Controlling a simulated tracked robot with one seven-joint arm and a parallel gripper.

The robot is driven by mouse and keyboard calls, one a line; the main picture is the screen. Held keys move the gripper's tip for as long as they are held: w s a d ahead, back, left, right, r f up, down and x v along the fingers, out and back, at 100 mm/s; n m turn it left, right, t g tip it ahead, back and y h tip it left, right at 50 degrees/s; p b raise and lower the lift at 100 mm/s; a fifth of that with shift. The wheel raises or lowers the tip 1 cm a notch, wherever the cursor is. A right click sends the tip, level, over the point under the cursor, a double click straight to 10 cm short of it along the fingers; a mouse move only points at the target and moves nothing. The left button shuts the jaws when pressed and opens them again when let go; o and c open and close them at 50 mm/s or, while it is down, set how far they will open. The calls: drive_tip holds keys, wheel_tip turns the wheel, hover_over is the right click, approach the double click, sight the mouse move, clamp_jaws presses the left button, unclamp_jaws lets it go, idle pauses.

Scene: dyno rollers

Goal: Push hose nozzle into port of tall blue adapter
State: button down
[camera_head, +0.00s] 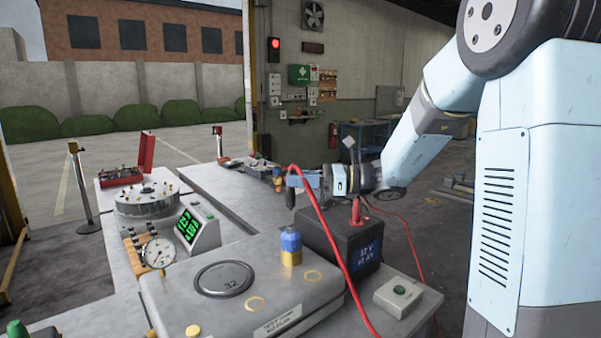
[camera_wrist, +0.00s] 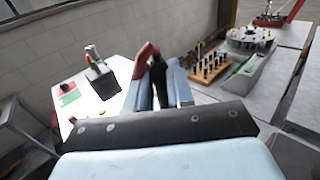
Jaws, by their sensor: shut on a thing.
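My gripper (camera_head: 303,181) is shut on the black hose nozzle (camera_head: 290,198), with the red hose (camera_head: 328,225) rising from its top and arching down to the lower right. In the wrist view the gripper (camera_wrist: 160,92) holds the dark nozzle (camera_wrist: 158,77) with the red hose (camera_wrist: 145,52) bending above it. The tall blue adapter (camera_head: 290,240), with a yellow lower part, stands upright on the grey casing in the head view. The nozzle is above and apart from it in the picture. The adapter's port cannot be made out, and I cannot find the adapter in the wrist view.
A black battery (camera_head: 342,245) with a red clamp stands right of the adapter. A white button box (camera_head: 399,295) is at the front right. The grey casing (camera_head: 215,305) carries a round lid. A dial gauge (camera_head: 158,252) and green display (camera_head: 190,229) stand at left.

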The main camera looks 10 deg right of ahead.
drive_tip(key=shift+f, duration=1.9)
drive_tip(key=shift+s+r, duration=0.1)
drive_tip(key=shift+r, duration=0.15)
drive_tip(key=shift+f, duration=0.95)
idle(1.2)
drive_tip(key=c, duration=0.9)
unclamp_jaws()
